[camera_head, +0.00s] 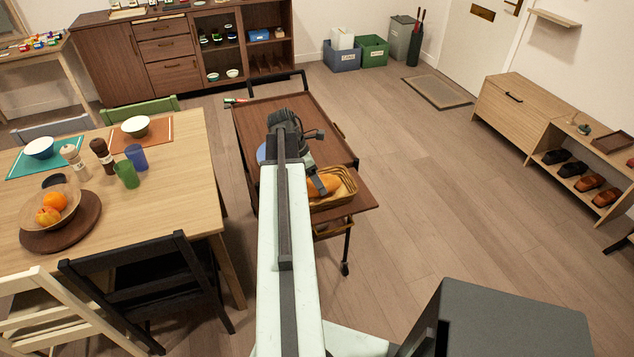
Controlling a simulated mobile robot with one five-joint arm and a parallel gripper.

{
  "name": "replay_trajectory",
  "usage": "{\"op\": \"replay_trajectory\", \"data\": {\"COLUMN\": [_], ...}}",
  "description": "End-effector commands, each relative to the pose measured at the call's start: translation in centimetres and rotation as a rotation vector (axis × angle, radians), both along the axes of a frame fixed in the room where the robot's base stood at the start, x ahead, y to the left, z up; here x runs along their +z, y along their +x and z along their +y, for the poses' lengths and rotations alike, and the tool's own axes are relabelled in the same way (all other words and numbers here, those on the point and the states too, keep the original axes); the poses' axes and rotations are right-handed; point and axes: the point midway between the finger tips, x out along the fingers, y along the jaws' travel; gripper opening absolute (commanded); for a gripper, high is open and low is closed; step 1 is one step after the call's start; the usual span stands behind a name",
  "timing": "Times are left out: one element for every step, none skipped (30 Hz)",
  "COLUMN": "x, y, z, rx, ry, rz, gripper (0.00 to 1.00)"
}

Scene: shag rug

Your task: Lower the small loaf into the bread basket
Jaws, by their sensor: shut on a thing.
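The small loaf (326,185) is orange-brown and shows at the end of my arm, over the bread basket. The bread basket (346,193) is a tan woven tray on the near right part of the brown trolley (340,145). My gripper (318,180) is shut on the loaf. The loaf appears within the basket's outline; I cannot tell whether it touches the basket floor. My arm hides the left part of the basket and some of the trolley top.
A dining table (180,180) with a fruit bowl (50,207), cups and mats stands on the left. A black chair (150,285) is close by the trolley's near left. A blue round thing (261,154) shows partly behind my arm.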

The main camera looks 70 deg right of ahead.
Motion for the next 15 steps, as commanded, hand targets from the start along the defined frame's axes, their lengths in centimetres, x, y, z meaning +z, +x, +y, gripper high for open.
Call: {"op": "replay_trajectory", "data": {"x": [-0.15,-0.2,-0.27,-0.31,-0.35,-0.41,-0.45,-0.5,-0.56,-0.61,-0.65,-0.71,-0.76,-0.8,-0.86], "y": [0.0,0.0,0.01,0.0,0.0,0.01,0.01,0.01,0.01,0.01,0.01,0.01,0.01,0.01,0.01], "z": [0.0,0.0,0.0,0.0,0.0,0.0,0.0,0.01,0.0,0.0,0.01,0.0,0.0,0.01,0.0], "rx": [0.0,0.0,0.0,0.0,0.0,0.0,0.0,0.0,0.0,0.0,0.0,0.0,0.0,0.0,0.0], "ry": [0.0,0.0,0.0,0.0,0.0,0.0,0.0,0.0,0.0,0.0,0.0,0.0,0.0,0.0,0.0], "rz": [0.0,0.0,0.0,0.0,0.0,0.0,0.0,0.0,0.0,0.0,0.0,0.0,0.0,0.0,0.0], "gripper": [0.19,0.19,0.19,0.19,0.19,0.19,0.19,0.19,0.19,0.19,0.19,0.19,0.19,0.19,0.19]}}
